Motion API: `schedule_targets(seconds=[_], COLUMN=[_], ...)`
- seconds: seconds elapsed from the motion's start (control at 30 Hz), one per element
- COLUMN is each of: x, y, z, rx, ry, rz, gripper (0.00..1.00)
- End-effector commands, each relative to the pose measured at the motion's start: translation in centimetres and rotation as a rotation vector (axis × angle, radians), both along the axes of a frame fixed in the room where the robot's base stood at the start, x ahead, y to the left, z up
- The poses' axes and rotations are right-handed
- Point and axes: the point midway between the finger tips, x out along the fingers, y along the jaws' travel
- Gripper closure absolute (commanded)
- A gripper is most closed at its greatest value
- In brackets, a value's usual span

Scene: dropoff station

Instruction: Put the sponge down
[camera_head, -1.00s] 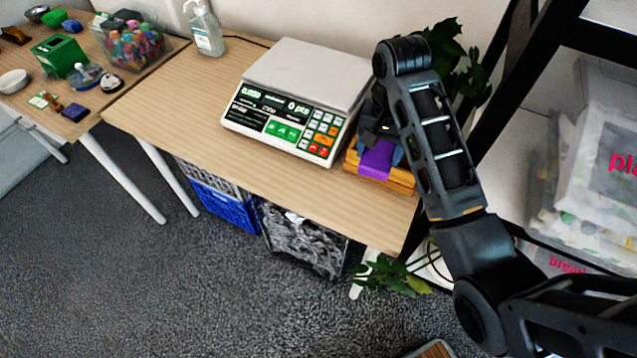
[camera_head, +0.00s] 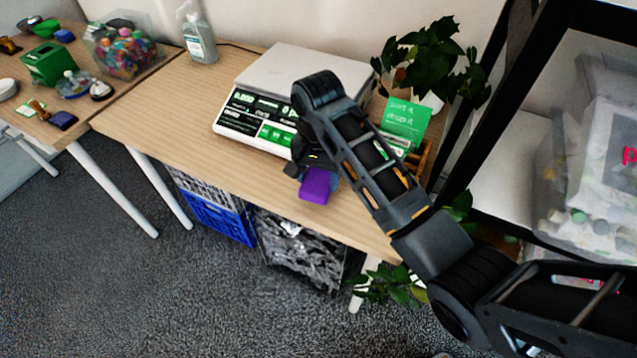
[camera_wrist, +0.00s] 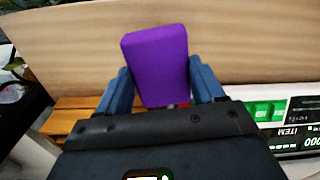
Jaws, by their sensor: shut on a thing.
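The purple sponge (camera_head: 316,186) is held at the front of the wooden table (camera_head: 228,148), in front of the scale. My gripper (camera_wrist: 160,88) is shut on the sponge (camera_wrist: 158,58), with a blue finger on each side of it in the wrist view. In the head view my gripper (camera_head: 320,175) points down over the table, and my arm hides part of the scale. I cannot tell whether the sponge touches the table top.
A white scale (camera_head: 250,107) stands behind my gripper. A wooden box (camera_head: 424,160) with a green card (camera_head: 405,120) is at the right, near a potted plant (camera_head: 432,60). A soap bottle (camera_head: 198,35) stands at the back. The table's left front is clear.

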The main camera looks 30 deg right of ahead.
Motion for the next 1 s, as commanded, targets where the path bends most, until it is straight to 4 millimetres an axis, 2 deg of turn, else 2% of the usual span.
schedule_targets(seconds=[0.1, 0.27, 0.67, 0.7, 0.93, 1.0], x=[-0.1, -0.1, -0.1, -0.1, -0.1, -0.1], y=[-0.1, -0.1, 0.0, -0.1, -0.1, -0.1], z=[-1.6, -2.8, -3.4, -3.3, -3.3, -3.3], rx=[-0.001, 0.0, 0.0, 0.0, 0.0, 0.0], ry=[0.005, 0.003, 0.001, 0.0, 0.001, 0.001], rz=[-0.002, -0.001, -0.001, -0.001, -0.001, -0.001], gripper=[0.56, 0.56, 0.56, 0.28, 0.07, 0.07])
